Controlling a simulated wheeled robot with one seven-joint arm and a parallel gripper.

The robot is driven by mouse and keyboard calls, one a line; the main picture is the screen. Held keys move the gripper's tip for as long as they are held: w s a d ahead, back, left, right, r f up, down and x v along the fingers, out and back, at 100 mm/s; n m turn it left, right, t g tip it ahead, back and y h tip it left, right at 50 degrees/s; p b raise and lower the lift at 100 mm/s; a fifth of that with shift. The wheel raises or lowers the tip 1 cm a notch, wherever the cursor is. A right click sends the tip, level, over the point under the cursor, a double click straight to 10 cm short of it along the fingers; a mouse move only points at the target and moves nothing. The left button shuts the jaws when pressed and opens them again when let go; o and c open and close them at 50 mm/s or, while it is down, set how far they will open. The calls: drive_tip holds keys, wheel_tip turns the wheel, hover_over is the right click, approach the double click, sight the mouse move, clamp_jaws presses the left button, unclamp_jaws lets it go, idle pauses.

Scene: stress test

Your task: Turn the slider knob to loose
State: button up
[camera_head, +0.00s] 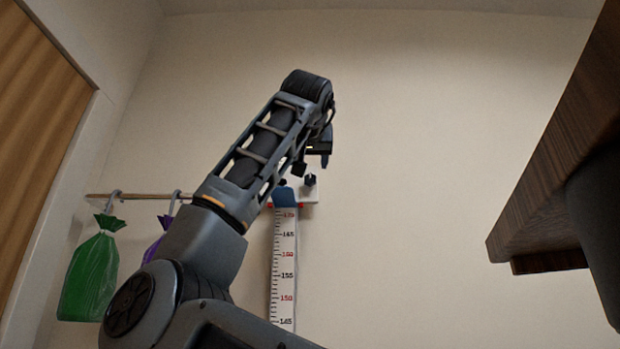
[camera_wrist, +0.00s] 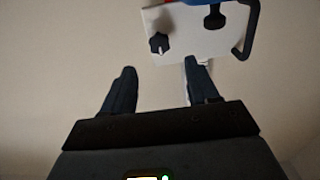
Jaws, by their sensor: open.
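The slider is a white plate (camera_wrist: 190,38) with blue at its top edge in the wrist view. A dark knob with a pale pointed tip (camera_wrist: 158,43) sits on its left part; no setting label is readable. A second black knob (camera_wrist: 214,16) is at the top. In the head view the slider's white part (camera_head: 309,194) shows at the top of the scale, partly behind my arm. My gripper (camera_wrist: 159,66) is open and empty, its fingers spread just below the plate in the picture. The pointed knob lies ahead of the gap, apart from both fingers. The gripper also shows in the head view (camera_head: 312,165).
A height scale (camera_head: 284,265) with red and black numbers runs down the wall. A rail (camera_head: 135,196) at left carries a green bag (camera_head: 89,277) and a purple bag (camera_head: 155,246). A dark wooden edge (camera_head: 550,185) juts in at right. The wall between is clear.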

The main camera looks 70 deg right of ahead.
sight(310, 177)
drive_tip(key=p+x, duration=0.2)
drive_tip(key=x, duration=0.5)
drive_tip(key=shift+w+d, duration=0.1)
drive_tip(key=shift+d, duration=0.15)
drive_tip(key=c, duration=1)
drive_tip(key=shift+c, duration=0.2)
